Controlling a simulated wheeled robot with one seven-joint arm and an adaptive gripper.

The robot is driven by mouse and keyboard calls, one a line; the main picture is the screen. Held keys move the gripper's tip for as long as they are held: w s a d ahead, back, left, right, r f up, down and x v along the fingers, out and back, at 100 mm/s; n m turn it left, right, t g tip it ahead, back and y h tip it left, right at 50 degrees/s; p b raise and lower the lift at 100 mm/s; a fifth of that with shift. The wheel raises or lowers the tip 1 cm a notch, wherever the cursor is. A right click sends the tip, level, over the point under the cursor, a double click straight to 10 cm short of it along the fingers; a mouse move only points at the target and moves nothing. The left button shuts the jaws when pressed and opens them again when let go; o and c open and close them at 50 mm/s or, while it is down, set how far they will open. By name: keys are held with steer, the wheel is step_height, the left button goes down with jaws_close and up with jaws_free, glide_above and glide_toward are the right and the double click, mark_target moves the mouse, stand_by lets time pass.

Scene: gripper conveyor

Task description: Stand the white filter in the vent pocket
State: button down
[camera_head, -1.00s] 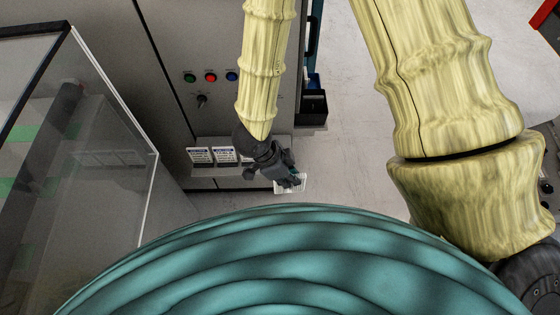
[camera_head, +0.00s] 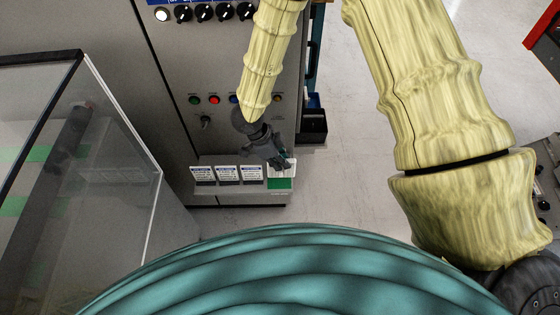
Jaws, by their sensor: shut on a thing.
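My gripper (camera_head: 283,165) is at the right end of a low ledge on the grey cabinet, pointing down and right. It is shut on the white filter (camera_head: 291,165), of which only a small pale part shows past the fingers. Directly below the filter is a green-fronted place (camera_head: 279,184) at the end of the row, which looks like the vent pocket. The filter overlaps its top edge in this view. I cannot tell whether the filter is inside it or just above or in front of it.
Several white labelled cards (camera_head: 227,174) stand in the ledge left of the green place. The grey cabinet (camera_head: 165,90) carries buttons and knobs. A glass-sided case (camera_head: 120,130) stands at left. A black bin (camera_head: 313,125) is to the right. The floor (camera_head: 350,150) there is clear.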

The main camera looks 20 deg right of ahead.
steer(key=shift+w+d+f+p, duration=0.1)
steer(key=shift+w+f+p, duration=0.2)
steer(key=shift+f, duration=0.65)
steer(key=shift+w+f+p, duration=0.1)
steer(key=shift+w+f, duration=0.3)
steer(key=shift+f, duration=0.5)
steer(key=shift+f, duration=0.1)
steer(key=c, duration=1.5)
jaws_free()
steer(key=shift+o, duration=0.2)
steer(key=v, duration=1.2)
steer(key=shift+b, duration=0.4)
